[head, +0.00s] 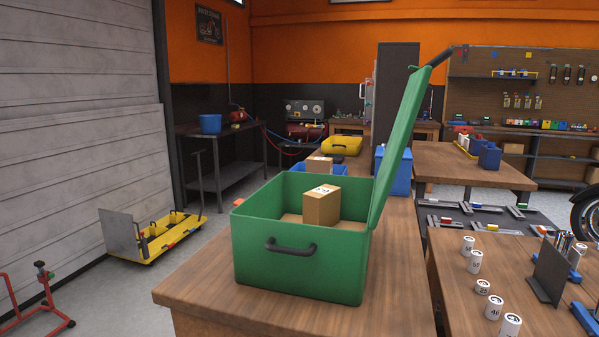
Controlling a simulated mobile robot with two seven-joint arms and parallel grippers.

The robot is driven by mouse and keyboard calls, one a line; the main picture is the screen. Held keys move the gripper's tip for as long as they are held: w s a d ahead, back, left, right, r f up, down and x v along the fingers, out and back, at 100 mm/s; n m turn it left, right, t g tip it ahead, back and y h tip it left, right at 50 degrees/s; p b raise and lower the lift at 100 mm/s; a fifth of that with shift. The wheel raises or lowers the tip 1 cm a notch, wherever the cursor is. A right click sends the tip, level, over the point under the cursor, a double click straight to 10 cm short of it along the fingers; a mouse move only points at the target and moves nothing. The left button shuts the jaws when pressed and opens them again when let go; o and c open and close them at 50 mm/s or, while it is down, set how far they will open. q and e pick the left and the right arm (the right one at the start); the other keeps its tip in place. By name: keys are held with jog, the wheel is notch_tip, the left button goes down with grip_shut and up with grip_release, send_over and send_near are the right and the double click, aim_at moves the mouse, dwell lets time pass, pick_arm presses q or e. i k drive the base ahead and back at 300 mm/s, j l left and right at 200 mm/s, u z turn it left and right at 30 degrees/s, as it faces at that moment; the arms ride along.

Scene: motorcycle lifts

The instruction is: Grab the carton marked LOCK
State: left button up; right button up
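A brown carton (321,207) stands inside an open green box (298,270) on a wooden bench. It has a white label with dark marks on top, too small to read for certain. A second brown carton (319,164) shows behind the green box, by a blue bin (297,168); its lower part is hidden and its label is unreadable. The green lid (400,145) stands up at the box's right side. Neither of my grippers is in view.
The green box has a dark front handle (291,247). Bare bench top (395,300) lies in front and right of it. A yellow case (341,145) and a blue container (393,172) stand farther back. Several white cans (475,262) stand on the right-hand table.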

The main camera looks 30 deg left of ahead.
aim_at(319, 165)
jog(key=u, duration=2.5)
jog(key=i+u, duration=0.2)
jog(key=u, duration=0.2)
jog(key=i+u, duration=0.2)
jog(key=u, duration=0.25)
jog(key=i+l, duration=0.2)
jog(key=i, duration=0.3)
jog(key=i+l, duration=0.2)
jog(key=i, duration=0.3)
jog(key=i+z, duration=0.3)
jog(key=i, duration=0.25)
jog(key=i+z, duration=0.25)
jog(key=i, duration=0.25)
jog(key=i+z, duration=0.5)
jog(key=z, duration=0.15)
jog(key=i+z, duration=0.35)
jog(key=i+l+z, duration=0.15)
jog(key=i+z, duration=0.15)
jog(key=z, duration=0.2)
jog(key=i+z, duration=0.35)
jog(key=z, duration=0.15)
jog(key=i+z, duration=0.2)
jog(key=i, duration=0.9)
